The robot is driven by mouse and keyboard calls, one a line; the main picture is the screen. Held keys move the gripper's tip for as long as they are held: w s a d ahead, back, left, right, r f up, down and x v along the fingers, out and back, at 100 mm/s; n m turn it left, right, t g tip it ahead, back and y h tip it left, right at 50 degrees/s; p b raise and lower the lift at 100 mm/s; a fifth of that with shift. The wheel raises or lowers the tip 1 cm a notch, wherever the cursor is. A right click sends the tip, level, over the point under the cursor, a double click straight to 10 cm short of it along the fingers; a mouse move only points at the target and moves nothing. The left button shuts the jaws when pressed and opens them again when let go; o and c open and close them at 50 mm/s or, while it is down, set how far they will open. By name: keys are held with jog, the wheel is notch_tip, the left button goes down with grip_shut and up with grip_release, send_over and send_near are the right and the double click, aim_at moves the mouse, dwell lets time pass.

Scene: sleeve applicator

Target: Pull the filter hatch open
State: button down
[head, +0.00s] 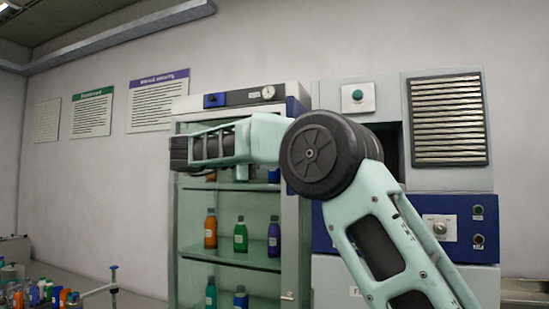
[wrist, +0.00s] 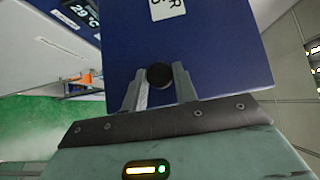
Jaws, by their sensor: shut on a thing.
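In the wrist view a dark blue panel (wrist: 215,55) fills the middle, with a white label near its top that is cut off and ends in "R". I take this panel to be the filter hatch. A round black knob (wrist: 159,72) stands out from it. My gripper (wrist: 160,84) has one finger on each side of the knob and is shut on it. In the head view my arm reaches left across the glass-fronted cabinet. My gripper and the knob cannot be made out there.
The glass-fronted cabinet (head: 296,240) holds several coloured bottles. To its right stands a machine with a louvred panel (head: 448,120) and a dark opening beside it. A bench with small bottles (head: 40,293) is at lower left. A display reading 29 °C (wrist: 80,14) is beside the blue panel.

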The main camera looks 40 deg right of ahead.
jog(key=shift+f, duration=0.1)
jog(key=c, duration=1.1)
grip_release()
jog(key=shift+d, duration=0.1)
jog(key=w+a+p, duration=0.1)
jog(key=w+a, duration=0.2)
jog(key=a, duration=1.4)
jog(key=shift+w+p, duration=0.2)
jog(key=shift+p, duration=0.1)
jog(key=shift+a, duration=0.1)
